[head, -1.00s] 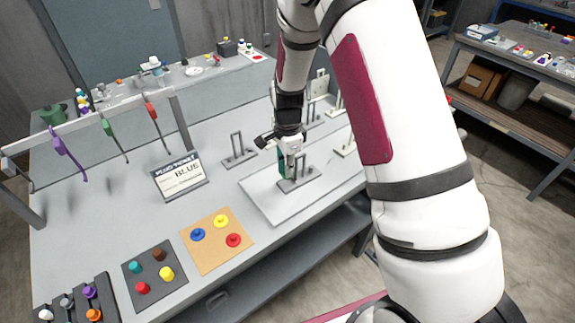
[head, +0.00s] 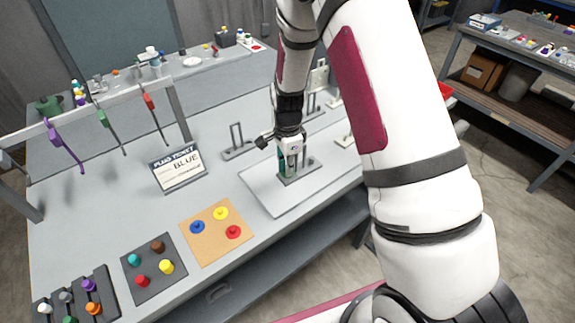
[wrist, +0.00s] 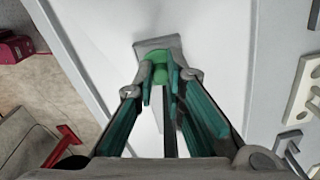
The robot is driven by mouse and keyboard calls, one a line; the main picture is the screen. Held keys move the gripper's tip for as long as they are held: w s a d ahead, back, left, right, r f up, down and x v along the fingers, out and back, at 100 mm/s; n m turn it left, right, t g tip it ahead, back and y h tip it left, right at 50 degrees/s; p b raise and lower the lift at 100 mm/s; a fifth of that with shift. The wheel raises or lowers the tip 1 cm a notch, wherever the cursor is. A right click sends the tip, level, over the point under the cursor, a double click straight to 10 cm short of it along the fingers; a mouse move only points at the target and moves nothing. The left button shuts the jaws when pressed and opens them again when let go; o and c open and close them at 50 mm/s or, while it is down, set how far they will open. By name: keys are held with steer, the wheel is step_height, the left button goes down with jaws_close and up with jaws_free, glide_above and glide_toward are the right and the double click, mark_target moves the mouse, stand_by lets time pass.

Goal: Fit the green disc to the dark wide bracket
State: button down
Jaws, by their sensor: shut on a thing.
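My gripper (wrist: 160,84) is shut on the green disc (wrist: 160,72), which shows between the fingertips in the wrist view. A dark grey bracket (wrist: 157,43) is directly beyond the disc there. In the head view my gripper (head: 286,168) points down at this dark bracket (head: 303,175), which stands upright on a pale board. The fingers are close beside the bracket's upright. The disc is hidden in the head view. I cannot tell whether the disc touches the bracket or is on it.
The pale board (head: 268,200) lies under the bracket. Another dark bracket (head: 238,152) stands to the left, and pale brackets (head: 345,141) stand to the right. The plug ticket (head: 178,168), reading BLUE, and the tan board (head: 216,245) with coloured pieces are left of the gripper.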

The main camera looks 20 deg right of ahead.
steer(key=shift+f, duration=0.2)
steer(key=c, duration=1.6)
jaws_free()
step_height(320, 180, up, 12)
